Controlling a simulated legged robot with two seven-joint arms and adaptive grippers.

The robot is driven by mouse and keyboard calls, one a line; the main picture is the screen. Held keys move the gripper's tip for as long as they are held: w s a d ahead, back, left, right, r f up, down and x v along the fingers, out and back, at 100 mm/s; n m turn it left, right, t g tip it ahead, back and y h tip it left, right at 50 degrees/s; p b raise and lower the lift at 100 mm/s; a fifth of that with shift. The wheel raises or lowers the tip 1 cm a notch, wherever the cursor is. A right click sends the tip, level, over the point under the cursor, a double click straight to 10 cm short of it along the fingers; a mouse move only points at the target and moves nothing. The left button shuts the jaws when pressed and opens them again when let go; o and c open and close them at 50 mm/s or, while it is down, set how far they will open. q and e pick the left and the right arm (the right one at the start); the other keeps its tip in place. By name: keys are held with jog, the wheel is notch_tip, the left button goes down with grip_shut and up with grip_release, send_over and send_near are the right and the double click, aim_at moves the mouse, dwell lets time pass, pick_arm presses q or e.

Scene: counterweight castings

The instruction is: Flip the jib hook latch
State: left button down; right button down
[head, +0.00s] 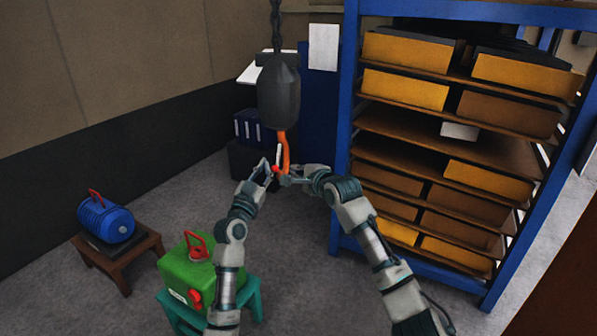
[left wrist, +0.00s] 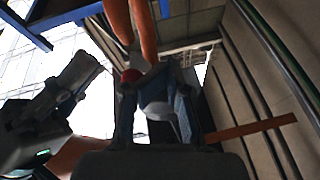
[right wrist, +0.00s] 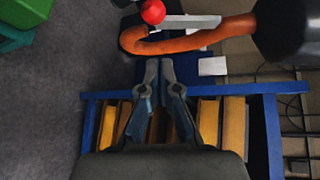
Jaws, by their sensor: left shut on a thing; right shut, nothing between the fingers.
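The jib hook (head: 286,150) is orange and hangs under a dark grey block (head: 279,93). It also shows in the right wrist view (right wrist: 195,40). The latch is a pale bar (right wrist: 190,21) across the hook's mouth, with a red knob (right wrist: 153,12) at its end. My left gripper (head: 267,170) is at the hook's mouth and shut on the latch; its fingers in the left wrist view (left wrist: 155,95) are apart, and the exact contact is unclear. The red knob also shows there (left wrist: 131,75). My right gripper (head: 290,178) is shut and empty, just below the hook.
A blue rack (head: 345,130) with yellow and brown boxes stands close on the right. A green casting (head: 180,272) sits on a teal stool, and a blue one (head: 105,222) on a brown stool, both lower left. Grey floor between them is clear.

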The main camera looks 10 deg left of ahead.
pick_arm(q)
jog(key=shift+a, duration=0.1)
pick_arm(e)
jog(key=shift+a, duration=0.1)
pick_arm(q)
jog(key=shift+a+f, duration=0.1)
jog(key=shift+a, duration=0.5)
jog(key=c, duration=1.8)
grip_release()
jog(key=shift+d, duration=0.2)
jog(key=o, duration=0.4)
jog(key=shift+d, duration=0.15)
jog(key=shift+c, duration=0.2)
jog(key=o, duration=0.4)
pick_arm(e)
jog(key=shift+s+a+r, duration=0.2)
jog(key=shift+s+a, duration=0.1)
jog(key=shift+a, duration=0.35)
